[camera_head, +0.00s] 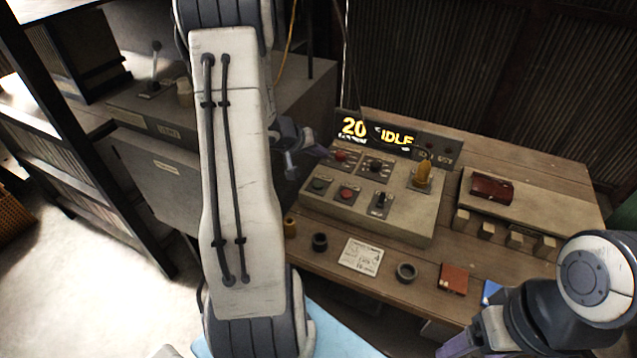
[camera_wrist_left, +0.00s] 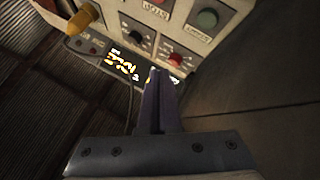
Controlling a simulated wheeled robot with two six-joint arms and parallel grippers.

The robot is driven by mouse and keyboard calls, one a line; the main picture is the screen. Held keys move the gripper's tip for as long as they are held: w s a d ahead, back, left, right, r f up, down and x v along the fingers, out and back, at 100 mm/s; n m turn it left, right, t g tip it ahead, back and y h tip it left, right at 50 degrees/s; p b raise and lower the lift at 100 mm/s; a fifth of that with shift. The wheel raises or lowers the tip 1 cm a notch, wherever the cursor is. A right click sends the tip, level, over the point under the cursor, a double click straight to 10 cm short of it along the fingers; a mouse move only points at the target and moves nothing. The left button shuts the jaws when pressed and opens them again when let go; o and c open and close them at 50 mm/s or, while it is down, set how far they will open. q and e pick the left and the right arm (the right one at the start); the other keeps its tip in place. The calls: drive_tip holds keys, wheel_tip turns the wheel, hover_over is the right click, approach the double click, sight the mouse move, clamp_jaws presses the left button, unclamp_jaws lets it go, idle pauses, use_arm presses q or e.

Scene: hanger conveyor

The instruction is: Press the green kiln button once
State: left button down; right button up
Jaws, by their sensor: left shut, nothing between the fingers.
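The green button (camera_head: 319,184) is at the left end of the front row on the sloped control panel (camera_head: 405,215). It also shows in the left wrist view (camera_wrist_left: 207,18), at the top right. My left gripper (camera_head: 322,152) is shut and empty, behind the green button in the head view and near the back red button (camera_head: 341,156). In the left wrist view its fingertips (camera_wrist_left: 158,74) are beside the red button (camera_wrist_left: 174,60) and in front of the lit display; the green button is apart from them. My right gripper (camera_head: 470,345) is partly cut off at the bottom right.
A front red button (camera_head: 346,193), a black knob (camera_head: 375,165), a toggle switch (camera_head: 381,200) and a yellow knob (camera_head: 423,175) crowd the panel. The display (camera_head: 380,133) reads "20 IDLE". A label card (camera_head: 362,256) and dark rings lie on the wooden bench.

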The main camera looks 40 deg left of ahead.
use_arm(q)
drive_tip(key=shift+s+a+f, duration=0.15)
drive_tip(key=shift+s+a, duration=0.1)
drive_tip(key=shift+a, duration=0.5)
drive_tip(key=shift+f, duration=0.1)
drive_tip(key=b, duration=0.2)
hover_over(316, 186)
wheel_tip(316, 186, down, 6)
drive_tip(key=shift+s+f, duration=0.1)
drive_tip(key=shift+f, duration=0.1)
drive_tip(key=shift+f+b, duration=0.8)
drive_tip(key=shift+b, duration=0.4)
drive_tip(key=shift+f+b, duration=0.3)
drive_tip(key=shift+b, duration=0.25)
drive_tip(key=shift+f+b, duration=0.4)
drive_tip(key=shift+b, duration=0.6)
